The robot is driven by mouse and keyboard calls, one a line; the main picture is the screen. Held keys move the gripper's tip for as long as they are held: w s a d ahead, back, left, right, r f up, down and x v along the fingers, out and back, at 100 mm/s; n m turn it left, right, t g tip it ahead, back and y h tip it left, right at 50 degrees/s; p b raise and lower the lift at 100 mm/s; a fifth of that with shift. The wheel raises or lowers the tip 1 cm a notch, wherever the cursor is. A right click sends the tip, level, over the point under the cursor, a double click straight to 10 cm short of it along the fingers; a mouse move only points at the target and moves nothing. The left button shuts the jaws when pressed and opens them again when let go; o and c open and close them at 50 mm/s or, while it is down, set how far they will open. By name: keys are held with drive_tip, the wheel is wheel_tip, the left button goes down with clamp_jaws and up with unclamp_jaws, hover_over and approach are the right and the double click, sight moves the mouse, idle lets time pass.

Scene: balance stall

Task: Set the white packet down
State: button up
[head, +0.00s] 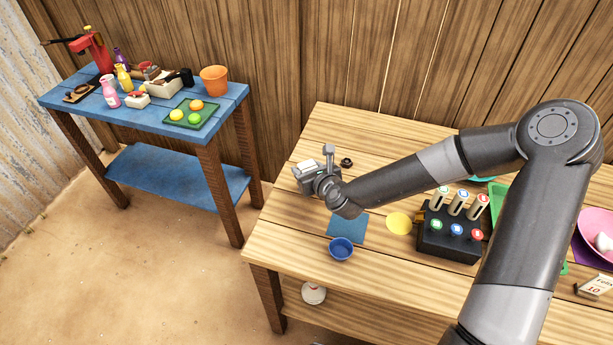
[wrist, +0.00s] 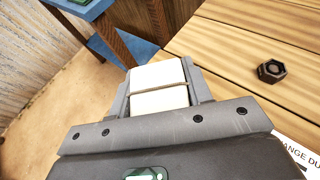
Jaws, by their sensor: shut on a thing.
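The white packet (wrist: 158,86) is a pale block with a thin brown band across it. It sits between the two fingers of my gripper (wrist: 160,88), which is shut on it. In the head view the packet (head: 306,164) shows as a small white patch at the tip of my gripper (head: 305,172). My gripper is over the left back part of the wooden table (head: 300,230), near its left edge. I cannot tell whether the packet touches the table top.
A dark hex nut (head: 346,162) lies right of my gripper. A blue square mat (head: 347,229), a blue bowl (head: 341,248), a yellow disc (head: 399,223) and a black rack (head: 447,238) are nearer the front. A blue table (head: 150,122) with bottles and an orange bucket (head: 214,80) stands left.

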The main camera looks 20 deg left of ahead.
drive_tip(key=shift+f, duration=1.65)
drive_tip(key=o, duration=1.1)
drive_tip(key=shift+f, duration=0.1)
drive_tip(key=v, duration=1.2)
